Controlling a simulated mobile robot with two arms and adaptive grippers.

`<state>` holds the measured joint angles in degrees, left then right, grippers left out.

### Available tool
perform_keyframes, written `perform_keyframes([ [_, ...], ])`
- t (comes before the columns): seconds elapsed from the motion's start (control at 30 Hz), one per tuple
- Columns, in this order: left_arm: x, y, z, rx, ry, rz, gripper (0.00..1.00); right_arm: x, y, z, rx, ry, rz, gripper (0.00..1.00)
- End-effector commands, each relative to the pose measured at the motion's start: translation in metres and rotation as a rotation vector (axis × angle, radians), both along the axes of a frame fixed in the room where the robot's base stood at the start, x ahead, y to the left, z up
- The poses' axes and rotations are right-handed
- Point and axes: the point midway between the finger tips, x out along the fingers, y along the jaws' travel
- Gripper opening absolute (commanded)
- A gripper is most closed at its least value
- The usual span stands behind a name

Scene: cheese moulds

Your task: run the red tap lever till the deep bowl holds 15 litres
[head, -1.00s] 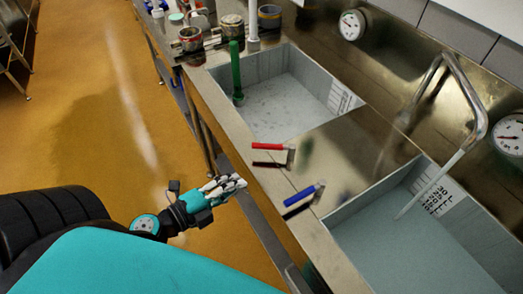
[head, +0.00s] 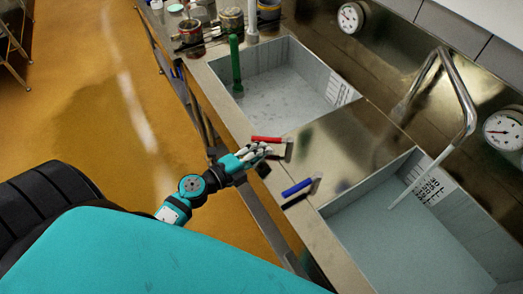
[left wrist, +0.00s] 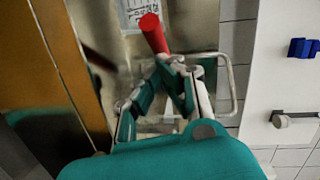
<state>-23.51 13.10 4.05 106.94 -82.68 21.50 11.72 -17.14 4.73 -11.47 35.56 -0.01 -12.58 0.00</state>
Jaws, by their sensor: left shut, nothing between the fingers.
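The red tap lever (head: 267,139) lies on the steel counter's front edge, between two sunken basins. My left gripper (head: 263,150) is shut and empty, its fingertips right beside the lever; I cannot tell if they touch. In the left wrist view the red lever's end (left wrist: 153,33) shows just past the closed fingertips (left wrist: 170,62). The right basin (head: 345,210) has a grey surface inside and a scale (head: 432,187) on its wall. The left basin (head: 283,58) also has a scale (head: 341,93). I cannot tell the deep bowl by name. My right gripper is out of view.
A blue lever (head: 298,187) sits nearer on the counter edge. A bent spout (head: 452,72) has a pale line down into the right basin. A green upright handle (head: 235,62) stands at the left basin. Several pots (head: 231,19) stand at the back.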

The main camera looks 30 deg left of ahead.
Motion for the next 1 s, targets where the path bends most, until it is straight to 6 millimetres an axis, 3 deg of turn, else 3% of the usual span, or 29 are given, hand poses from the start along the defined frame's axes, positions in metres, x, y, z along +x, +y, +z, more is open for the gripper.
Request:
perform_keyframes([
  [0.67, 0.005, 0.007, 0.000, 0.001, -0.002, -0.088, 0.00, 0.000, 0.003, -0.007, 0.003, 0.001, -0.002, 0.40],
  [1.0, 0.015, 0.018, -0.003, 0.008, -0.002, -0.229, 0.00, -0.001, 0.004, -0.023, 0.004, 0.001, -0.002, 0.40],
])
